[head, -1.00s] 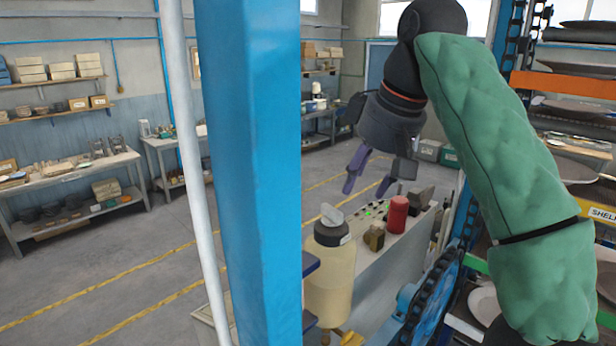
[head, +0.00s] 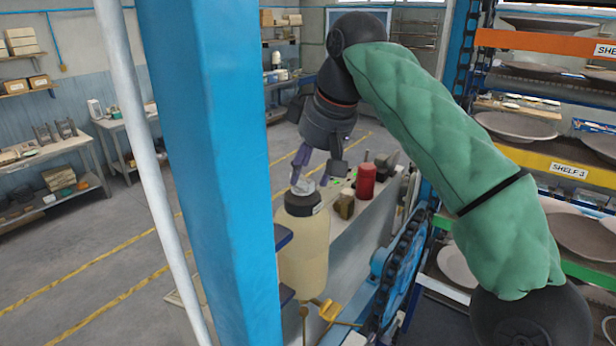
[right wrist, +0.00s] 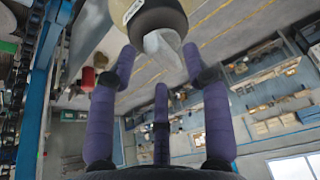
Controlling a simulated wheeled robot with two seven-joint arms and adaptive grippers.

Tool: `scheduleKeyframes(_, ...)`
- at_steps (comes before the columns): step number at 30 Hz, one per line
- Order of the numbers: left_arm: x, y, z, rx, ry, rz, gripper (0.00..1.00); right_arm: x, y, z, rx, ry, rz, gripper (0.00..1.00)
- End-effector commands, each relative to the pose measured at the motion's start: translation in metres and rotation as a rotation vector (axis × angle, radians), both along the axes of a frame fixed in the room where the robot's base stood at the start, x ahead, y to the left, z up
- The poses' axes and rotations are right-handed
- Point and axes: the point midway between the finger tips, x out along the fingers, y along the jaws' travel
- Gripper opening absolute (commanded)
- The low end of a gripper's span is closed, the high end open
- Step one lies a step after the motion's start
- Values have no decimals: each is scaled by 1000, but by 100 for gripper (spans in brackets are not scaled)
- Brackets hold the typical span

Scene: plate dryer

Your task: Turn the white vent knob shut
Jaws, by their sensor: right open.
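The white vent knob (head: 303,187) is a pale wedge-shaped handle on the dark cap (head: 301,203) of a cream bottle-shaped tank (head: 303,252). My right gripper (head: 313,176) is at the knob from above and behind in the head view, its purple fingers pointing down. In the right wrist view the knob (right wrist: 165,50) lies between and just beyond the tips of the spread fingers (right wrist: 159,66). No finger is clearly touching it. The right gripper is open and empty. My left gripper is out of view.
A blue post (head: 212,170) and a white pipe (head: 140,150) stand left of the tank. A red cylinder (head: 366,180) and small block (head: 345,204) sit on the panel behind it. A plate rack (head: 555,165) stands at right. A yellow valve handle (head: 330,310) is below.

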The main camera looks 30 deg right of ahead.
Motion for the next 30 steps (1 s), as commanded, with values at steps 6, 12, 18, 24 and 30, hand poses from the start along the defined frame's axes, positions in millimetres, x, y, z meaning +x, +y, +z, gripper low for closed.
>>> scheduleKeyframes(6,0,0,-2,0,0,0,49,5,1,-14,1,1,-1,49)
scheduleKeyframes(12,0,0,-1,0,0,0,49,6,1,-15,1,0,0,49)
scheduleKeyframes(18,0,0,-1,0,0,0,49,6,1,-15,1,0,0,18)
scheduleKeyframes(24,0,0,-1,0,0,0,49,6,1,-14,1,0,0,0)
scheduleKeyframes(30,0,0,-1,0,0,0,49,6,2,-14,0,0,-15,0)
